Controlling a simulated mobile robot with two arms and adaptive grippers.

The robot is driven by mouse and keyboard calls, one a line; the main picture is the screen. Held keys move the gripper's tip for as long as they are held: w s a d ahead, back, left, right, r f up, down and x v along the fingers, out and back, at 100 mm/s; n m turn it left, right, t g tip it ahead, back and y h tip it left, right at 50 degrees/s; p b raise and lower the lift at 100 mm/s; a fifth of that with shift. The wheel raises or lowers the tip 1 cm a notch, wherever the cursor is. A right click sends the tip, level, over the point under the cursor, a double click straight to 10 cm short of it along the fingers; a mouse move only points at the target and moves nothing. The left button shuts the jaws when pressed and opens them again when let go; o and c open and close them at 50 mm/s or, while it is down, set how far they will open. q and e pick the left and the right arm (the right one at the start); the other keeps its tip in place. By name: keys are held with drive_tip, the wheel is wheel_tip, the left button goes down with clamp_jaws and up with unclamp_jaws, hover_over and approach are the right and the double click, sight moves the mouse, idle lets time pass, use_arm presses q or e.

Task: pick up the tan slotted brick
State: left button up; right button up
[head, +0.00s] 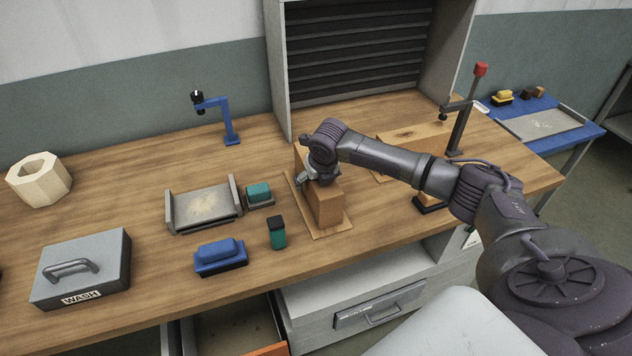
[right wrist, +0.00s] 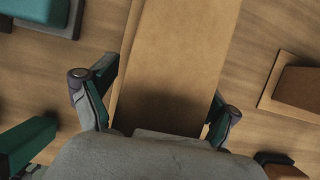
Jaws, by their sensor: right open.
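The tan slotted brick (head: 328,207) stands on a thin tan board (head: 334,230) in the middle of the workbench. My gripper and wrist cover part of its top in the head view, and I cannot make out its slot. In the right wrist view the brick (right wrist: 182,45) fills the middle, between the fingers. My right gripper (head: 314,180) is over the brick with its fingers spread. In the right wrist view this gripper (right wrist: 158,108) has one finger on each side of the brick; contact is unclear. My left gripper is not in view.
A grey WASH box (head: 82,268) sits at front left. A dark post with red top (head: 463,110) stands at right.

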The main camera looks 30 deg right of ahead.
drive_tip(key=shift+s, duration=0.1)
drive_tip(key=shift+c, duration=1.2)
drive_tip(key=shift+s, duration=0.1)
clamp_jaws()
drive_tip(key=shift+r, duration=0.1)
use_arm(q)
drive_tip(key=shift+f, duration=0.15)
use_arm(e)
drive_tip(key=shift+r, duration=0.1)
drive_tip(key=shift+w+r+b, duration=0.25)
drive_tip(key=shift+r+b, duration=0.05)
drive_tip(key=shift+r, duration=0.25)
wheel_tip(320, 180, up, 3)
drive_tip(key=shift+d+f+b, duration=0.1)
drive_tip(key=shift+b, duration=0.25)
use_arm(q)
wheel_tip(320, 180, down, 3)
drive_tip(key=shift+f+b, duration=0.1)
drive_tip(key=shift+b, duration=1)
use_arm(e)
drive_tip(key=s+d+r, duration=0.7)
drive_tip(key=s+d, duration=0.1)
drive_tip(key=shift+d, duration=0.25)
